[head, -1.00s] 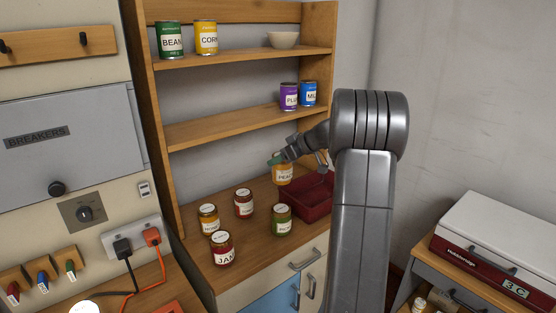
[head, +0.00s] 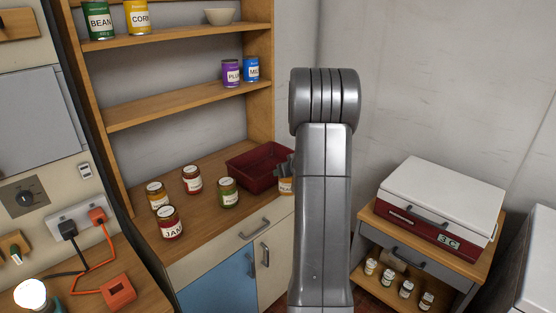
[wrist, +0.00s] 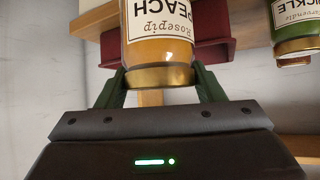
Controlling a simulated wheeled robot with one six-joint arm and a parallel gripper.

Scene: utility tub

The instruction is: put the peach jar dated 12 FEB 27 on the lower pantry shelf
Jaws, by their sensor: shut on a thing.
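The peach jar (wrist: 158,52) fills the upper middle of the wrist view, upside down in that picture, with orange contents, a gold lid and a "Rosepip PEACH" label; no date is readable. My gripper (wrist: 160,84) is shut on it near the lid. In the head view the jar (head: 286,186) shows partly beside my arm, just right of the red bin; my gripper (head: 284,168) is mostly hidden by the arm. The lower pantry shelf (head: 170,106) holds a purple can (head: 231,73) and a blue can (head: 251,69) at its right end; its left and middle are bare.
The upper shelf (head: 170,33) holds a green can, a yellow can and a bowl. Several jars (head: 192,180) stand on the counter beside the red bin (head: 245,170). At right, a white-lidded case (head: 440,195) tops a cabinet with several small jars (head: 406,289) below.

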